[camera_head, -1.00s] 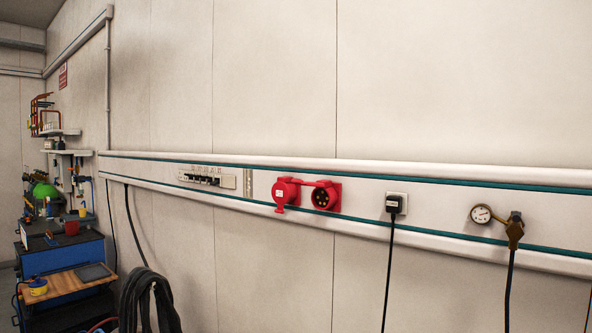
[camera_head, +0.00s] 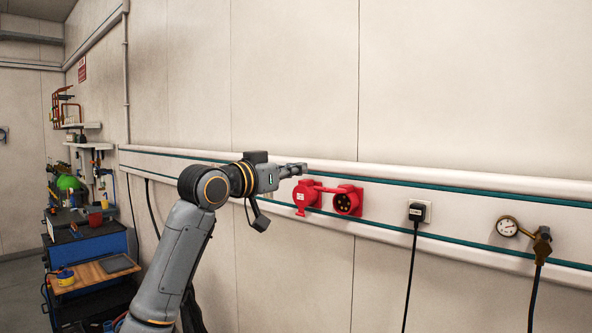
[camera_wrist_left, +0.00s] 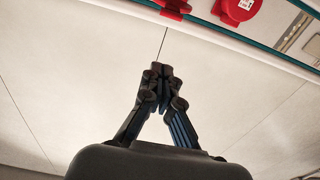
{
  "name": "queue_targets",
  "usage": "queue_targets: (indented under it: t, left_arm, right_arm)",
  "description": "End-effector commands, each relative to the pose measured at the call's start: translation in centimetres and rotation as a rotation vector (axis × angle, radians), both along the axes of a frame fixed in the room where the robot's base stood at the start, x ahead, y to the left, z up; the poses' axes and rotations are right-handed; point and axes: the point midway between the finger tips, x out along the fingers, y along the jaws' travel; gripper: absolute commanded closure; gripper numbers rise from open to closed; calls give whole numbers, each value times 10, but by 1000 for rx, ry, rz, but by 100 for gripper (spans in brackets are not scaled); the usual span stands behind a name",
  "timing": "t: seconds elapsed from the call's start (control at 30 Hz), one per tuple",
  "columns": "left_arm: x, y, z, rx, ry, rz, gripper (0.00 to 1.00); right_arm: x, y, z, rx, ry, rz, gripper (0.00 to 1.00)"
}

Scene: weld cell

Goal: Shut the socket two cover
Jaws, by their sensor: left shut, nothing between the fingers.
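Two red sockets sit side by side on the wall rail. The left socket (camera_head: 304,196) shows a round red front with a white label. The right socket (camera_head: 347,201) shows its dark face with contact holes. A thin red cover (camera_head: 325,189) stands out between them, seen nearly edge-on; I cannot read which socket is numbered two. My left gripper (camera_head: 302,168) is shut and empty, just above the left socket in the head view. In the left wrist view its fingertips (camera_wrist_left: 161,75) meet, with the labelled red front (camera_wrist_left: 238,8) at the top edge. My right gripper is not in view.
A black plug (camera_head: 416,214) with a hanging cable sits right of the sockets. Further right are a gauge (camera_head: 507,226) and a brass valve (camera_head: 542,245) with a hose. A blue tool cart (camera_head: 90,262) stands at left. The wall above the rail is bare.

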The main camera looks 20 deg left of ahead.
Motion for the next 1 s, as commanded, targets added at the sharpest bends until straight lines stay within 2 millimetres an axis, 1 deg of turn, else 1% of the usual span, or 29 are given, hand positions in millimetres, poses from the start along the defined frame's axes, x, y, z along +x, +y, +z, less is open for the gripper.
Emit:
queue_targets:
  t: [0.03, 0.2, 0.37, 0.4, 0.43, 0.67, 0.83, 1.0]
  left_arm:
    - [11, -4, 6, -3, 5, -2, 100]
    - [44, -16, 8, -2, 5, -1, 100]
    - [73, -27, 8, -3, 4, -1, 100]
    - [72, -25, -2, 1, 5, 1, 100]
    - [69, -25, -6, 1, 4, 1, 100]
    - [62, -22, -28, 0, 2, 1, 100]
    - [60, -21, -35, -1, 0, 1, 100]
    - [60, -21, -36, -1, 0, 1, 100]
  right_arm:
    - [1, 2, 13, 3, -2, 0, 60]
    - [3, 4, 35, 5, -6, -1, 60]
    - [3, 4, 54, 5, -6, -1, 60]
    - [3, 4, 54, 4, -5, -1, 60]
    - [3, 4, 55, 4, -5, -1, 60]
    - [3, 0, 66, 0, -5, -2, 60]
    - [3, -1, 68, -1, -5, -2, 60]
    - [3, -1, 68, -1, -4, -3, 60]
